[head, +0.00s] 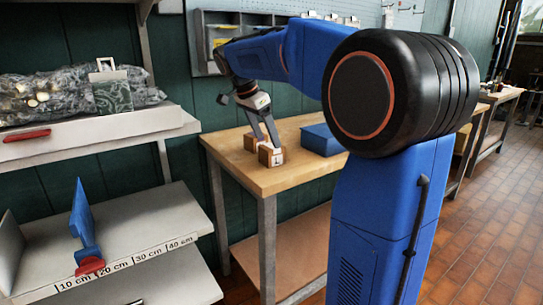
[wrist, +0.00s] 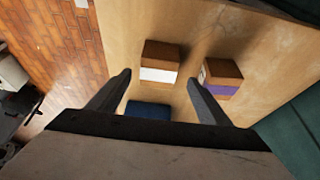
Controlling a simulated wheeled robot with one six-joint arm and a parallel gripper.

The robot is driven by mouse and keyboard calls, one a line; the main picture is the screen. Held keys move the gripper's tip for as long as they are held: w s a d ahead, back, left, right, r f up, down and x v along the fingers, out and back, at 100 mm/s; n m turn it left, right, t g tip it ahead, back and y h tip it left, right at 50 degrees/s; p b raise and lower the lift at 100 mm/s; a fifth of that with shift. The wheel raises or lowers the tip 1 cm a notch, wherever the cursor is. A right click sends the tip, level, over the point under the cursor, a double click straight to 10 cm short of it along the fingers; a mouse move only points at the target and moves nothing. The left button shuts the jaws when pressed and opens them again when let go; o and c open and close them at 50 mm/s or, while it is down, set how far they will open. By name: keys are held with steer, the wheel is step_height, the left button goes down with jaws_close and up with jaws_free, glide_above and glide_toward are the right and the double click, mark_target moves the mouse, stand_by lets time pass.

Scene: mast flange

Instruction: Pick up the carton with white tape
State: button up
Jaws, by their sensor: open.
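The carton with white tape (wrist: 161,57) is a small brown box with a broad white band on its near side. In the wrist view it lies between and beyond the tips of my gripper (wrist: 160,78). The fingers are apart with nothing between them. In the head view this seems to be the front carton (head: 268,157) on the wooden table (head: 240,170), with my gripper (head: 266,140) just above and partly in front of it. A second brown carton, with purple tape (wrist: 222,76), stands to its right in the wrist view, beyond the right finger.
A blue box (head: 322,139) is on the table to the right; it also shows between the fingers in the wrist view (wrist: 148,111). A grey shelf (head: 95,133) with wrapped goods stands at the left. A dark green wall (head: 95,45) runs behind the table.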

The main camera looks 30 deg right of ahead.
mark_target(270, 147)
steer(key=shift+x, duration=3.25)
steer(key=shift+s+a, duration=0.15)
steer(key=c, duration=1.3)
